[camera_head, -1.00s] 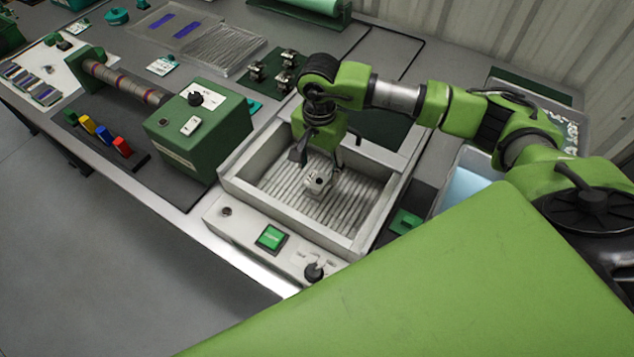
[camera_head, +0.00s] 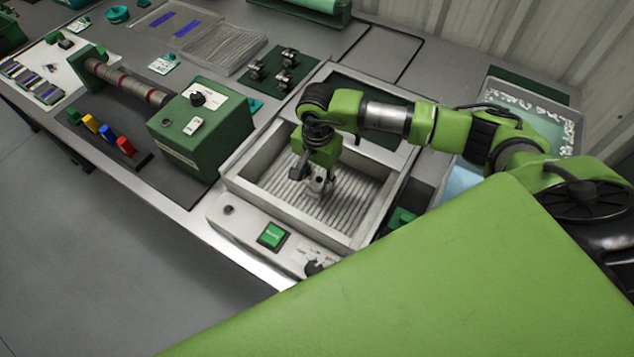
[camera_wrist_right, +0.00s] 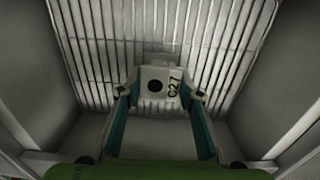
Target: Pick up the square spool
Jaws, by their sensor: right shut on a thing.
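The square spool (camera_head: 319,186) is a small pale block with a round dark hole, inside the white ribbed tray (camera_head: 352,238) in the head view. In the right wrist view the spool (camera_wrist_right: 157,86) shows its hole and a dark "C27" marking. My right gripper (camera_head: 315,180) reaches down into the tray from above. Its two fingers are shut on the spool, one on each side, as the right wrist view shows (camera_wrist_right: 158,95). I cannot tell whether the spool touches the ribbed floor. My left gripper is not in view.
The tray's raised walls surround the right gripper. A green machine box (camera_head: 200,135) with a roller stands to the left. A green plate with several metal parts (camera_head: 275,72) lies behind. A grey bin with pale bits (camera_head: 530,112) is at the right.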

